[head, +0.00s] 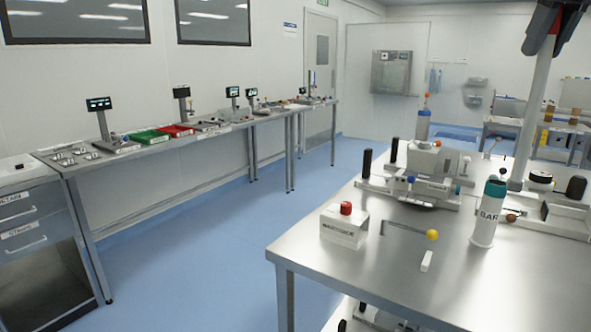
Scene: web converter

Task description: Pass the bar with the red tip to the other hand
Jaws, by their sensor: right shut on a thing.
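My right gripper (545,45) shows only in part at the top right corner, as dark jaws high above the table and close to the camera. A red part (556,22) shows between the jaws, and I take it as the bar's red tip. The jaws are shut on it. The rest of the bar cannot be told apart from the pale upright column below. My left gripper is not in view.
A steel table (390,285) fills the right. On it are a white box with a red button (346,222), a yellow-tipped rod (432,235), a white and teal BAR cup (490,212) and several devices. The blue floor (215,265) is clear beside it.

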